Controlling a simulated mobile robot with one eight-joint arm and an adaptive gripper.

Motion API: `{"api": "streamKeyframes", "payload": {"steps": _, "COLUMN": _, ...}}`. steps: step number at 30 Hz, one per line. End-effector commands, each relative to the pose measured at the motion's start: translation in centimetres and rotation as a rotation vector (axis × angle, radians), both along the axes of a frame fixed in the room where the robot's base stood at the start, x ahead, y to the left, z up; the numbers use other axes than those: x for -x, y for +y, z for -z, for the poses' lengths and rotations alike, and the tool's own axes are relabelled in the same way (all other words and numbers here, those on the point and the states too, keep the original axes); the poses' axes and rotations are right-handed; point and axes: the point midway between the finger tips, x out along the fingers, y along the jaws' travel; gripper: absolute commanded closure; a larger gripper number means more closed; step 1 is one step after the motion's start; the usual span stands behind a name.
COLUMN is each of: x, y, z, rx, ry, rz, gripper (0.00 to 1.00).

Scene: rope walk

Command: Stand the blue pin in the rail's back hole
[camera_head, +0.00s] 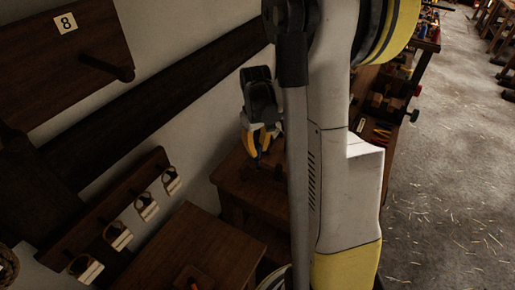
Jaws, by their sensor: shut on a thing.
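My gripper (261,140), dark with yellow fingers, hangs left of my white arm near the middle of the picture. It is shut on the blue pin (257,157), of which only a small part shows below and between the fingers. The pin is over or at a dark wooden piece (262,172) on a brown bench, which looks like the rail. Its holes cannot be made out, and I cannot tell whether the pin touches it. My arm hides the right side of this spot.
A wooden rack (105,205) with several tagged pegs is on the wall at left. A nearer wooden bench (195,250) stands in front. A board with a peg and an "8" sign (66,23) is upper left.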

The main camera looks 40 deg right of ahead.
Motion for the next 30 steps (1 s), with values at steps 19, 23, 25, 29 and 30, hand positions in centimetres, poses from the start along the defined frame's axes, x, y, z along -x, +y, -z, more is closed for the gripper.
{"api": "streamKeyframes", "payload": {"steps": 19, "x": 0.0, "y": 0.0, "z": 1.5, "rx": 0.0, "ry": 0.0, "rz": 0.0, "gripper": 1.0}}
{"api": "streamKeyframes", "payload": {"steps": 23, "x": 0.0, "y": 0.0, "z": 1.8, "rx": 0.0, "ry": 0.0, "rz": 0.0, "gripper": 1.0}}
{"api": "streamKeyframes", "payload": {"steps": 25, "x": 0.0, "y": 0.0, "z": 2.1, "rx": 0.0, "ry": 0.0, "rz": 0.0, "gripper": 1.0}}
{"api": "streamKeyframes", "payload": {"steps": 29, "x": 0.0, "y": 0.0, "z": 2.4, "rx": 0.0, "ry": 0.0, "rz": 0.0, "gripper": 1.0}}
{"api": "streamKeyframes", "payload": {"steps": 30, "x": 0.0, "y": 0.0, "z": 2.6, "rx": 0.0, "ry": 0.0, "rz": 0.0, "gripper": 1.0}}
